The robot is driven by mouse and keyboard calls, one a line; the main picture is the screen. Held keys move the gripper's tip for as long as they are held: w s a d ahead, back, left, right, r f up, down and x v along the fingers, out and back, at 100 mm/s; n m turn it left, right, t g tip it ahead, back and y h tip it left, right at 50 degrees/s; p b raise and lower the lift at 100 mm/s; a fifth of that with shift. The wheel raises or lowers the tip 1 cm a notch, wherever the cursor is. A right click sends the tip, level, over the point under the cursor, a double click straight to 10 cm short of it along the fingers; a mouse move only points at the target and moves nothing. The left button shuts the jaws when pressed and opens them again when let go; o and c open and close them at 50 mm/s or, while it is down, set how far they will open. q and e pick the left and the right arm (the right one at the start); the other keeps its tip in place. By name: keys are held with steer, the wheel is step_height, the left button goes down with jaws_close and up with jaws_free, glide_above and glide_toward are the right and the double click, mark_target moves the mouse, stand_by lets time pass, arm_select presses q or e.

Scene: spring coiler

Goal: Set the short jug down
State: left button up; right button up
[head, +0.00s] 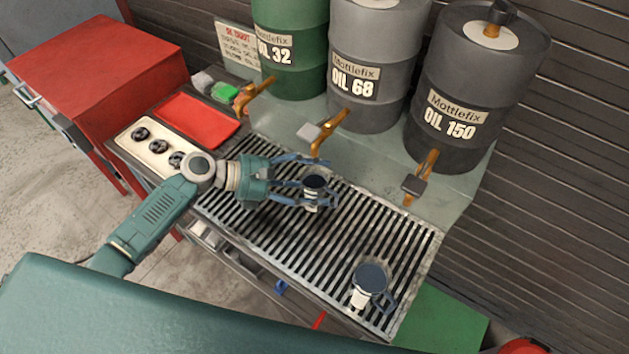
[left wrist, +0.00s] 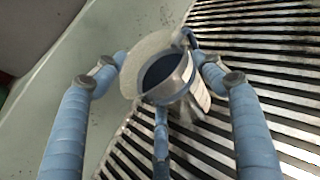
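The short jug (head: 313,183), a small metal jug with a dark opening and a pale band, is above the slotted drip grate (head: 262,222) below the middle tap. My left gripper (head: 318,190) has its blue fingers closed around it. In the left wrist view the jug (left wrist: 168,75) sits between the fingertips, its dark mouth facing the camera; whether its base touches the grate is hidden. A second jug (head: 369,280), with a handle and pale band, stands on the grate at the near right. My right gripper is not in view.
Three oil drums, green (head: 290,50), grey (head: 368,65) and dark (head: 470,95), stand behind the grate, their taps jutting over it. A red tray (head: 198,120) and a pale holder with black round parts (head: 140,133) are at left. Bare grate lies between the jugs.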

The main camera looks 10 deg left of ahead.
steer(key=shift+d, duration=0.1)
arm_select(q)
steer(key=shift+r, duration=0.2)
steer(key=shift+s+a, duration=0.15)
steer(key=shift+a, duration=0.2)
steer(key=b+v, duration=0.1)
steer(key=v, duration=1)
steer(key=shift+r+b, duration=0.25)
steer(key=shift+b, duration=0.15)
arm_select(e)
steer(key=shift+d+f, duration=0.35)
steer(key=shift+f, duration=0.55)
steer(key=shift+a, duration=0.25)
